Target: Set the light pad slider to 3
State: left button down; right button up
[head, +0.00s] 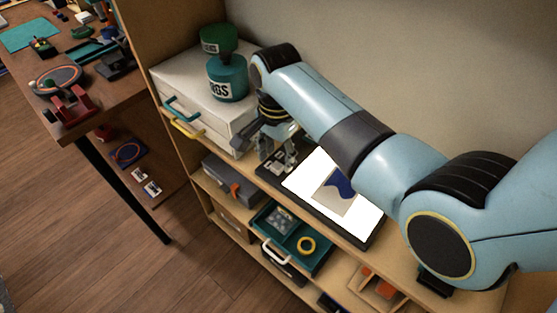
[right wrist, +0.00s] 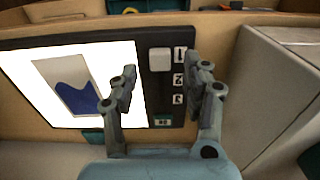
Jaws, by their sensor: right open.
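The light pad (head: 374,226) lies on the shelf top, its white panel lit, with a sheet bearing a blue shape on it. It also shows in the right wrist view (right wrist: 100,46). Its dark control strip carries a white slider knob (right wrist: 159,60) beside the top mark, which looks like 1. Two more marks, seemingly 2 and 3, follow below, then a small greenish patch. My right gripper (right wrist: 161,72) is open, with one finger on each side of the strip and the knob between them in the picture. In the head view my right gripper (head: 277,150) is over the pad's left end. Contact cannot be told.
A white drawer box (head: 190,84) with teal and yellow handles stands close left of the gripper, a teal jar (head: 228,82) on it. A cluttered wooden table (head: 92,116) stands left.

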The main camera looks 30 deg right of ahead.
aim_at(277, 168)
notch_tip(277, 168, down, 2)
jog(key=shift+f, duration=0.4)
pick_arm(q)
jog(key=shift+s+d+f, duration=0.15)
jog(key=shift+s+d, duration=0.1)
jog(key=shift+d, duration=0.3)
jog(key=shift+s+d+f, duration=0.1)
jog(key=shift+s+d, duration=0.1)
jog(key=shift+d, duration=0.3)
jog(key=shift+a, duration=0.1)
pick_arm(e)
jog(key=shift+c, duration=0.6)
pick_arm(q)
jog(key=shift+a, duration=0.3)
pick_arm(e)
grip_shut()
